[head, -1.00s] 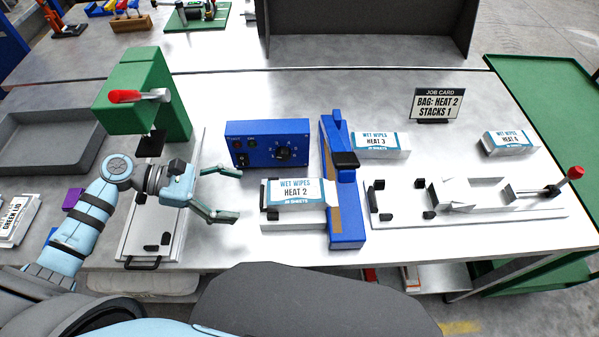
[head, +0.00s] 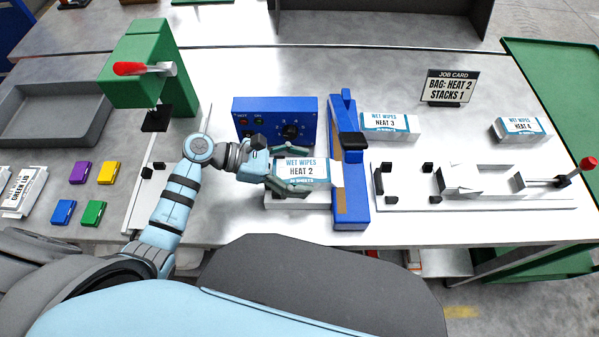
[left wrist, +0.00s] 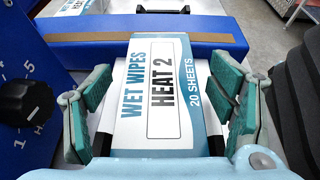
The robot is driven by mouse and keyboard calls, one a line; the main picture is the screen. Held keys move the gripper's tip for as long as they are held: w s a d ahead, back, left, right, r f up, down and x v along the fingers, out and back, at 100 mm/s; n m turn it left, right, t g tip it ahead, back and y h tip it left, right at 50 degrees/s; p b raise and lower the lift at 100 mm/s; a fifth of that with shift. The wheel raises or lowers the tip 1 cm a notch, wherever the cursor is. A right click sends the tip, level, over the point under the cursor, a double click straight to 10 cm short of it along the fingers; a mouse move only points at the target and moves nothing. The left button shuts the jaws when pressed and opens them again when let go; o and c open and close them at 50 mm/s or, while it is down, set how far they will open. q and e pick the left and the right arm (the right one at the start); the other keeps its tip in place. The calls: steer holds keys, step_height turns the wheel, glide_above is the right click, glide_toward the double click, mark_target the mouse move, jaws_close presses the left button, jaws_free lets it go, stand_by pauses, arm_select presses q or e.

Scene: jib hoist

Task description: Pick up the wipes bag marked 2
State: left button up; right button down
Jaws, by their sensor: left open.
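The wipes bag marked HEAT 2 (head: 301,171) is white and blue and lies on a light block in front of the blue dial box, beside the blue sealer. My left gripper (head: 290,171) is open, with one finger on the far side of the bag and one on the near side. In the left wrist view the bag (left wrist: 160,95) lies between the two green-padded fingers (left wrist: 162,100), with gaps visible on both sides. My right gripper is not in view.
The blue sealer (head: 349,200) stands close right of the bag, and the dial box (head: 275,120) behind it. Bags HEAT 3 (head: 388,124) and HEAT 4 (head: 521,127) lie further right. A job card (head: 450,87) reads "BAG: HEAT 2, STACKS 1". A green press (head: 185,85) stands left.

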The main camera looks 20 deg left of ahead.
arm_select(q)
steer(key=shift+a, duration=0.1)
steer(key=c, duration=1.1)
steer(key=shift+c, duration=0.9)
steer(key=shift+r, duration=0.1)
